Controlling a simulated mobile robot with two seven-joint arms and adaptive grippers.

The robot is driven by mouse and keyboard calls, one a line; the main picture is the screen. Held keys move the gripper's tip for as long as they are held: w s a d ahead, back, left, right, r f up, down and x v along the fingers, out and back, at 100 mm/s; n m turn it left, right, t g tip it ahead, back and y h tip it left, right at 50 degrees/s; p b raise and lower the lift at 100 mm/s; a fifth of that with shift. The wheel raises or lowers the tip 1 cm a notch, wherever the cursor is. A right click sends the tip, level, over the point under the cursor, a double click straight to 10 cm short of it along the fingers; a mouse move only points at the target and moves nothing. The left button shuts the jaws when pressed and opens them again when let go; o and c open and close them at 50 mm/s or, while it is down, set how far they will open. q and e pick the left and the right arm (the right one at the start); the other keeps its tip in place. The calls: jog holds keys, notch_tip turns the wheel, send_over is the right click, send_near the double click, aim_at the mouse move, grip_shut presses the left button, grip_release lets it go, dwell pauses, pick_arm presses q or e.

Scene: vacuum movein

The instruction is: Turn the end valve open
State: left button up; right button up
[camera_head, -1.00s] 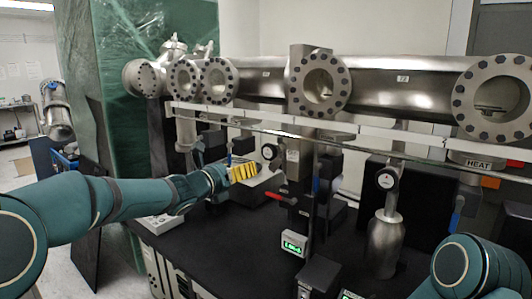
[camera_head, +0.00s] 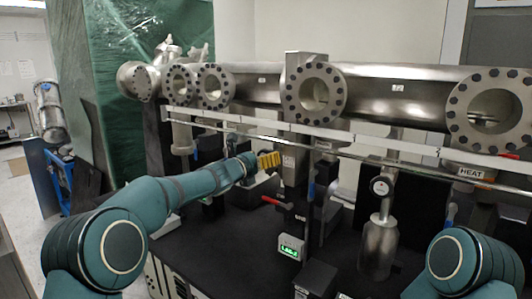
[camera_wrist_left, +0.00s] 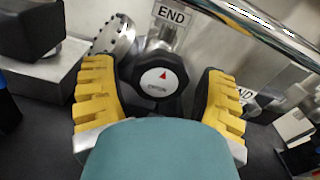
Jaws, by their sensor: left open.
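The end valve is a round black knob (camera_wrist_left: 158,82) with a red arrow pointing up toward the END label (camera_wrist_left: 171,15). My left gripper (camera_wrist_left: 160,97) is open. Its two yellow fingers stand on either side of the knob in the left wrist view, with a visible gap on each side. In the head view the left gripper (camera_head: 268,160) is below the rail, at the left part of the steel pipework. The knob cannot be made out there. My right arm shows at the lower right, but its gripper is out of view.
A long steel pipe (camera_head: 380,92) with flanged ports runs above a metal rail (camera_head: 330,148). A red-handled lever (camera_head: 272,201), a lit green display (camera_head: 290,247) and a steel cylinder with a gauge (camera_head: 379,248) stand to the right. The dark tabletop (camera_head: 215,240) is partly bare.

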pick_arm(q)
jog(key=shift+w+d, duration=0.45)
jog(key=shift+w, duration=0.1)
jog(key=c, duration=0.9)
